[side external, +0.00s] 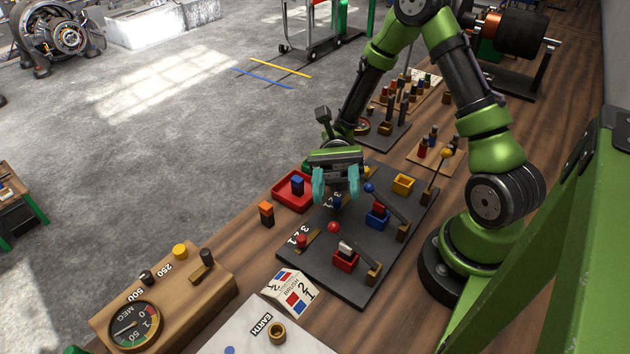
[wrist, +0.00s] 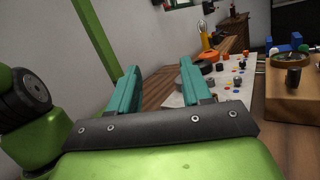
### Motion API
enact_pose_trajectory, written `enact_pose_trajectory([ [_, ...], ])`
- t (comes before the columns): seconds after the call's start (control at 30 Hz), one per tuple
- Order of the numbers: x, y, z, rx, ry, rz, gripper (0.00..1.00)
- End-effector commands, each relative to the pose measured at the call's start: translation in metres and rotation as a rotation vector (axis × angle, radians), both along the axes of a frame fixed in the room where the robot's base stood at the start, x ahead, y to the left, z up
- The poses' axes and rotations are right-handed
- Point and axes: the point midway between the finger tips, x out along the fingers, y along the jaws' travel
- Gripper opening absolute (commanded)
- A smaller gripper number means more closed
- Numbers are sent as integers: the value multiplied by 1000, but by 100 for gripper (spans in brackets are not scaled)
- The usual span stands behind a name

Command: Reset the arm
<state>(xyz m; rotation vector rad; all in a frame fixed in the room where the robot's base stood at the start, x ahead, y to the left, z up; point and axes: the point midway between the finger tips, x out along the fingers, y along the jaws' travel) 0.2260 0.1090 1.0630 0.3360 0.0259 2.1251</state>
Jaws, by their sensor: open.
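My gripper (side external: 336,188) is open, with two teal fingers apart, above the dark board (side external: 318,262) in the side view. In the wrist view the gripper (wrist: 158,78) shows nothing between its fingers. The board carries a red holder (side external: 345,262), a blue holder (side external: 377,219) and a yellow holder (side external: 403,183). A red-knobbed lever (side external: 334,227) and a blue-knobbed lever (side external: 369,188) reach over the board. A yellow-knobbed lever (side external: 446,154) stands steeply at its far end. My fingers partly hide a blue piece and number strip below them.
A red tray (side external: 279,194) with a blue block is left of the gripper. An orange-and-black block (side external: 266,213) stands on the bench beside it. A brush carton (side external: 289,290) and a wooden meter box (side external: 165,300) are nearer the camera. Peg racks (side external: 435,150) stand behind.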

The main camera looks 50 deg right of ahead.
Motion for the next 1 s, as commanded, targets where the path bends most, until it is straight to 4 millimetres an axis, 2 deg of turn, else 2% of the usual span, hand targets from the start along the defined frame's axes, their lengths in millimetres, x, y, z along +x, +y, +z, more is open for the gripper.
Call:
enact_pose_trajectory([
  [0.23, -4, 1, 0, -32, -41, 17, 48],
  [0.37, -18, 1, -1, -154, -205, 78, 48],
  [0.53, -36, -10, -8, -405, -563, 188, 48],
  [0.73, -32, -32, -6, -681, -1013, 264, 48],
  [0.87, -20, -48, 9, -842, -1316, 271, 48],
  [1.0, -5, -62, 36, -988, -1633, 234, 48],
])
